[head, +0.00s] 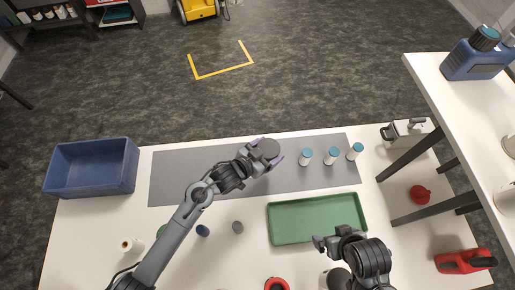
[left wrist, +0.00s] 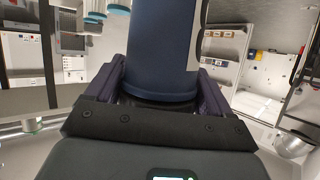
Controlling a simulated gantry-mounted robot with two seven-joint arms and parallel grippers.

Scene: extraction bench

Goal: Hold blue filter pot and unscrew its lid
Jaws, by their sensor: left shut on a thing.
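The blue filter pot (left wrist: 160,50) shows in the left wrist view as a dark blue cylinder between the two fingers. My left gripper (head: 268,155) is shut on it, over the grey mat in the head view. From above, a dark grey round top (head: 268,147) shows at the gripper; I take it for the pot's lid, and the gripper hides most of the pot below. My right gripper (head: 331,238) is at the lower right, by the front edge of the green tray and apart from the pot. Whether its fingers are open is not clear.
Three white vials with teal caps (head: 331,156) stand on the grey mat (head: 175,168). A green tray (head: 272,222) lies in front. A blue bin (head: 88,143) is at the left. Small blue (head: 203,231) and grey (head: 237,227) round items stand near my left arm. A raised white shelf (head: 445,100) is at the right.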

